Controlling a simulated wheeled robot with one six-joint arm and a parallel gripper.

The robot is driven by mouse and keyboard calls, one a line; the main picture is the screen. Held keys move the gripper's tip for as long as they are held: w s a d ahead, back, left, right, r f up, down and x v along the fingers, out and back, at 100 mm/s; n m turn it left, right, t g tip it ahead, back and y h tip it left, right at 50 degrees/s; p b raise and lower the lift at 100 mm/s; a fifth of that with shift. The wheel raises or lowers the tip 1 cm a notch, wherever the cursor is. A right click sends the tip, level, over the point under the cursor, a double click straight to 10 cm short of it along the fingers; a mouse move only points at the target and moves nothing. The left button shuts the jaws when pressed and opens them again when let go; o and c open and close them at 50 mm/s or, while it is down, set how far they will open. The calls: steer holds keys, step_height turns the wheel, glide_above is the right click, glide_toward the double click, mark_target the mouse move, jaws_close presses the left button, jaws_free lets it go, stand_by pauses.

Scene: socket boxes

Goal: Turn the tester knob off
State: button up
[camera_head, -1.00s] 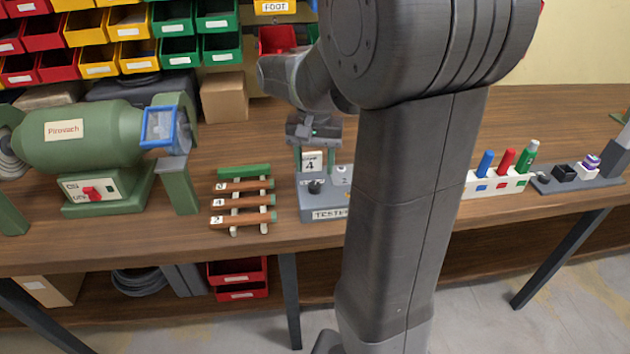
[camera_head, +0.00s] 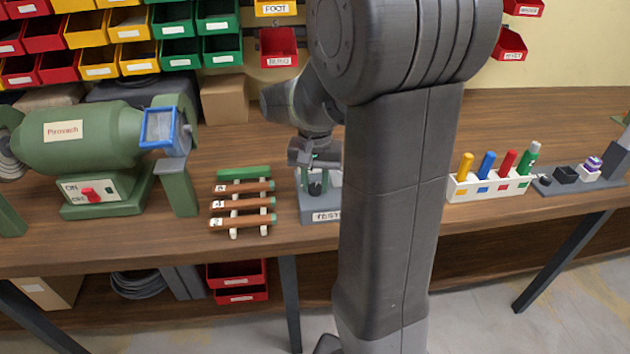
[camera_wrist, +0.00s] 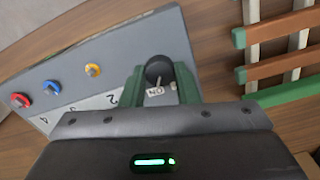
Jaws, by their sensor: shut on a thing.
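The tester (camera_head: 322,214) is a grey box near the bench's front edge, partly hidden by my arm in the head view. Its dark round knob (camera_wrist: 158,69) shows in the wrist view, with a small label just below it that seems to read "ON" upside down. My gripper (camera_wrist: 161,78) has its green fingers on both sides of the knob, shut on it. In the head view my gripper (camera_head: 318,180) is low over the tester. Red, blue and yellow sockets (camera_wrist: 52,88) line the tester's panel.
A wooden rack with labelled bars (camera_head: 242,203) stands just left of the tester. A green grinder (camera_head: 85,140) is farther left. A white holder with coloured markers (camera_head: 490,187) stands to the right. A cardboard box (camera_head: 225,100) is behind.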

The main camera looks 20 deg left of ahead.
mark_target(315, 186)
steer(key=shift+n, duration=0.4)
steer(key=n+p, duration=0.2)
steer(key=n, duration=0.2)
steer(key=shift+r+n, duration=0.1)
steer(key=shift+n, duration=0.3)
steer(key=n+p, duration=0.2)
steer(key=n, duration=0.4)
stand_by(0.4)
steer(key=o, duration=1)
step_height(315, 186, up, 14)
steer(key=shift+f+p, duration=0.15)
steer(key=shift+p, duration=0.45)
steer(key=shift+f, duration=0.15)
